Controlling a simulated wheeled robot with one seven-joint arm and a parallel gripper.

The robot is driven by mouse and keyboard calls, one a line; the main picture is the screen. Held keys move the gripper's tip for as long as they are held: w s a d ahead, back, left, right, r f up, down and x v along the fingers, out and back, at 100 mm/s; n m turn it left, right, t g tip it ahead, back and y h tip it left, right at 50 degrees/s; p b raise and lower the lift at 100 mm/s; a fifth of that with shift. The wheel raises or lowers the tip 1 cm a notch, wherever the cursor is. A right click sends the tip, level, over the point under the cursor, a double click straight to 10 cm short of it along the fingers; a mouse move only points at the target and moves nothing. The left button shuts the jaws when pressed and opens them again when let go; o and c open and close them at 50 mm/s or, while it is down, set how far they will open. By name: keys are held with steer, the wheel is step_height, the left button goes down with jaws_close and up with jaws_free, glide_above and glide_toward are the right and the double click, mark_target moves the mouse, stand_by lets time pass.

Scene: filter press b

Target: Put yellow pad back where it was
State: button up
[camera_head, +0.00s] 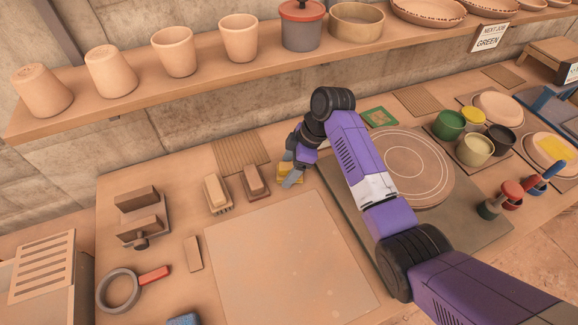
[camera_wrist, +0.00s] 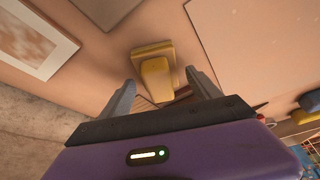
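The yellow pad (camera_head: 290,170) is a small block on the table, partly hidden by my gripper in the head view. In the wrist view the yellow pad (camera_wrist: 156,72) shows a wider base with a narrower grip on it. My gripper (camera_head: 290,178) is low over the table at the pad. In the wrist view my gripper (camera_wrist: 160,88) is open, with one finger on each side of the pad's near end. Gaps show between the fingers and the pad, so I see no grasp.
Two brown blocks (camera_head: 217,194) (camera_head: 256,181) stand left of the pad. A ribbed mat (camera_head: 241,153) lies behind them. A large pale board (camera_head: 280,262) lies in front. A round turntable disc (camera_head: 405,167) and glaze pots (camera_head: 450,124) are to the right. A shelf (camera_head: 200,76) with pots overhangs the back.

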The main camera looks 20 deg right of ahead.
steer(key=b+v, duration=0.1)
steer(key=v, duration=1.1)
steer(key=shift+d, duration=0.1)
steer(key=shift+s, duration=0.15)
